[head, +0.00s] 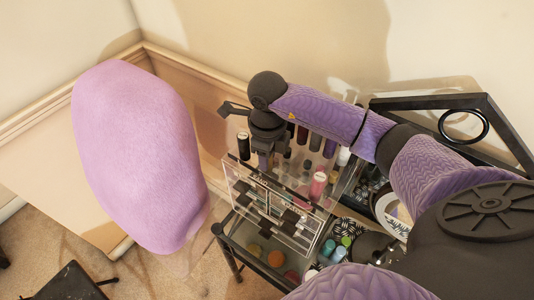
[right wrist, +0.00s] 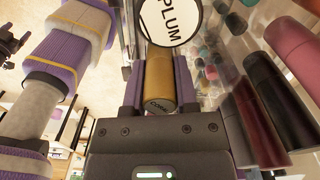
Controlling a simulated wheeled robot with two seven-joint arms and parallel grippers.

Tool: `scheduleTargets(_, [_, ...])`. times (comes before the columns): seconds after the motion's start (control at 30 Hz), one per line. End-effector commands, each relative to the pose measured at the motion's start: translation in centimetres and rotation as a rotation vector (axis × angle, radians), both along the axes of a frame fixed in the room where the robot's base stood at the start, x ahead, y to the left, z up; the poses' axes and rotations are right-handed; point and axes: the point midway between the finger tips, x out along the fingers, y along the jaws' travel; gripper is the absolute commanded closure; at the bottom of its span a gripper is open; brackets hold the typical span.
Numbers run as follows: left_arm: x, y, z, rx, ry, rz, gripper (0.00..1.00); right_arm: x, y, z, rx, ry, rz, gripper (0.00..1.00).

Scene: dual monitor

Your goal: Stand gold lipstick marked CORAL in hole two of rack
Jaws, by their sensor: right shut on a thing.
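My right gripper (head: 265,160) is over the left part of a clear rack (head: 262,208) in the head view. In the right wrist view, the right gripper (right wrist: 160,82) is shut on a gold lipstick (right wrist: 160,78). My left gripper is not in view.
Jars (head: 341,240) crowd the right side. A black-framed mirror (head: 470,120) stands behind at right.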

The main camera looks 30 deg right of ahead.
Motion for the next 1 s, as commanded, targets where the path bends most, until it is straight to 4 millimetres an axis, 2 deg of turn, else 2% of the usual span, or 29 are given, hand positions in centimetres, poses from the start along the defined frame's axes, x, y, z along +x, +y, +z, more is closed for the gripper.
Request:
scheduleTargets(0.2, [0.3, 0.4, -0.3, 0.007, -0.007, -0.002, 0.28, 0.0, 0.0, -0.4, 0.000, 0.000, 0.000, 1.00])
scheduleTargets(0.23, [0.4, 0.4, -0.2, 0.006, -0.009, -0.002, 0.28, 0.0, 0.0, -0.3, 0.000, 0.000, 0.000, 0.57])
scheduleTargets(0.37, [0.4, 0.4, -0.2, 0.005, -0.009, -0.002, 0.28, 0.0, 0.0, -0.2, 0.000, 0.000, 0.000, 0.30])
scheduleTargets(0.63, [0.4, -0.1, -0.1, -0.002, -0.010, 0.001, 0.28, 0.0, 0.0, -0.1, 0.000, 0.000, 0.001, 0.28])
scheduleTargets(0.73, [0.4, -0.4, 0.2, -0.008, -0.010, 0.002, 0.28, 0.1, 0.0, 1.0, 0.001, -0.003, 0.001, 0.28])
scheduleTargets(1.0, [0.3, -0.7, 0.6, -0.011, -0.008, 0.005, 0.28, 0.1, 0.0, 8.4, -0.001, -0.006, 0.000, 0.28])
